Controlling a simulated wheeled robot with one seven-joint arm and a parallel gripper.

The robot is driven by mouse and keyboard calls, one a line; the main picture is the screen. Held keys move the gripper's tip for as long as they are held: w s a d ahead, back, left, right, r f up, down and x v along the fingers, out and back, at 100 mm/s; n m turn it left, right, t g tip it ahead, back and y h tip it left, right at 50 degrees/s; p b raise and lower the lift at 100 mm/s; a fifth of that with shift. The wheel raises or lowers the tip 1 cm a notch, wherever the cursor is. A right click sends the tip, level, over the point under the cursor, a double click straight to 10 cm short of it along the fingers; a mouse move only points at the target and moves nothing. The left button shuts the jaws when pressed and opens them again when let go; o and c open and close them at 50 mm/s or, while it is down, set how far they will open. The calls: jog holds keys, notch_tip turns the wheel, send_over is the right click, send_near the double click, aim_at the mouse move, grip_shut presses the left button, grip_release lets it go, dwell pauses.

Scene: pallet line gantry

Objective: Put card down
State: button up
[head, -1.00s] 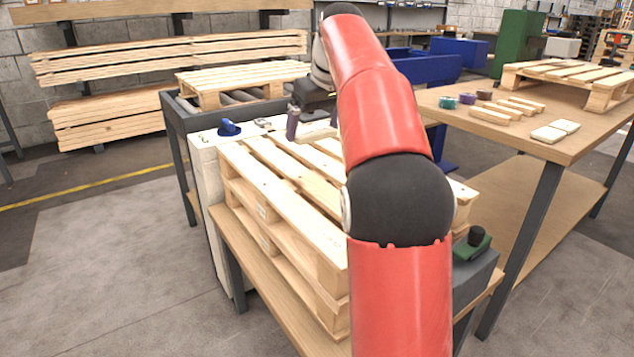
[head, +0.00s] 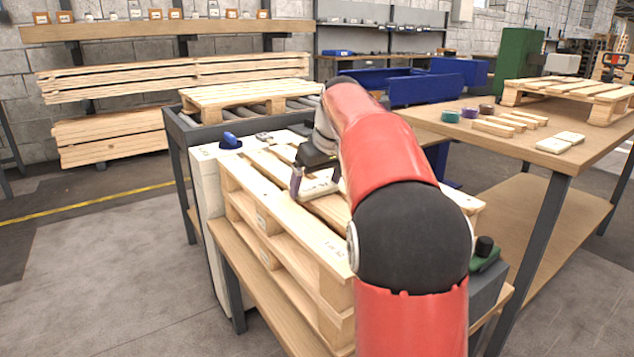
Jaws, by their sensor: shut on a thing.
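My gripper (head: 316,183) is low over the upper deck of the stacked wooden pallets (head: 236,180), toward their far side. It is shut on a pale, flat card (head: 319,188) with small dark marks, which shows between the fingers. The card lies roughly level, close to the deck boards. I cannot tell whether it touches them. My red arm hides the right part of the pallets and some of the gripper.
A blue object (head: 230,140) sits on the white cabinet (head: 203,170) behind the pallets. A roller conveyor with a pallet (head: 245,94) stands beyond. At right, a table (head: 560,152) holds several wooden blocks, coloured rolls and another pallet. A green-and-black device (head: 485,252) is at the near right.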

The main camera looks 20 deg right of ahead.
jog(key=shift+f, duration=0.15)
jog(key=o, duration=0.7)
jog(key=shift+r, duration=0.45)
jog(key=p+v, duration=0.3)
jog(key=v, duration=0.8)
jog(key=shift+r, duration=0.2)
jog(key=shift+s+d, duration=0.15)
jog(key=shift+s, duration=0.05)
